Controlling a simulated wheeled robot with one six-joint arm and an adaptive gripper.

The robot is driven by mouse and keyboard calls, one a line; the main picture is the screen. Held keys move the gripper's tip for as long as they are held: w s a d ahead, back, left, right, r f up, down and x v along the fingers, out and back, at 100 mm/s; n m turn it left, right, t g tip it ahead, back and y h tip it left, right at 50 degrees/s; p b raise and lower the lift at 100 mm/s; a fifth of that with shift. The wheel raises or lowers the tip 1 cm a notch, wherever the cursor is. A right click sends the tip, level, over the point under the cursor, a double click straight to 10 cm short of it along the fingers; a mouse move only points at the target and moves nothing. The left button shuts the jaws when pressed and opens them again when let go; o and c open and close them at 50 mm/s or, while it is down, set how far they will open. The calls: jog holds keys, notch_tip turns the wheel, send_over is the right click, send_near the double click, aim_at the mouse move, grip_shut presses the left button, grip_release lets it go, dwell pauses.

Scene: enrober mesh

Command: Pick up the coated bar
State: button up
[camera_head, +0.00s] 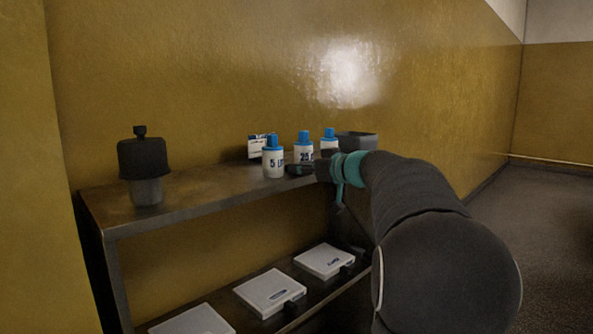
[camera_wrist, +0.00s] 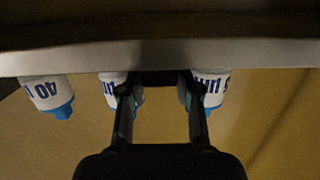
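I cannot make out a coated bar for certain in either view. In the wrist view, which looks upside down, my gripper (camera_wrist: 160,92) is open, with its two dark fingers apart. A dark shape (camera_wrist: 160,78) shows between and beyond the fingertips, at the shelf edge; I cannot tell what it is. In the head view my gripper (camera_head: 301,169) is at the shelf's front edge, close to the white bottles with blue caps, the "5" bottle (camera_head: 273,163) and the "25" bottle (camera_head: 303,152). My arm hides the shelf's right end.
The upper shelf (camera_head: 215,188) also bears a third bottle (camera_head: 329,141), a small card (camera_head: 256,147), a dark grey bin (camera_head: 358,140) and a black-topped device (camera_head: 143,160) at left. Flat white boxes (camera_head: 270,290) lie on the lower shelf. Floor (camera_head: 535,210) is clear at right.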

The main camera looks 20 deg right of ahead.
jog(key=shift+s+r, duration=0.1)
jog(key=shift+r, duration=0.05)
jog(key=shift+s+r, duration=0.1)
jog(key=shift+r, duration=0.1)
notch_tip(320, 180, up, 11)
jog(key=p, duration=0.1)
jog(key=f+b+v, duration=0.3)
jog(key=v, duration=1.6)
jog(key=shift+s+d+b, duration=0.15)
jog(key=shift+s+b, duration=0.2)
jog(key=shift+s, duration=0.1)
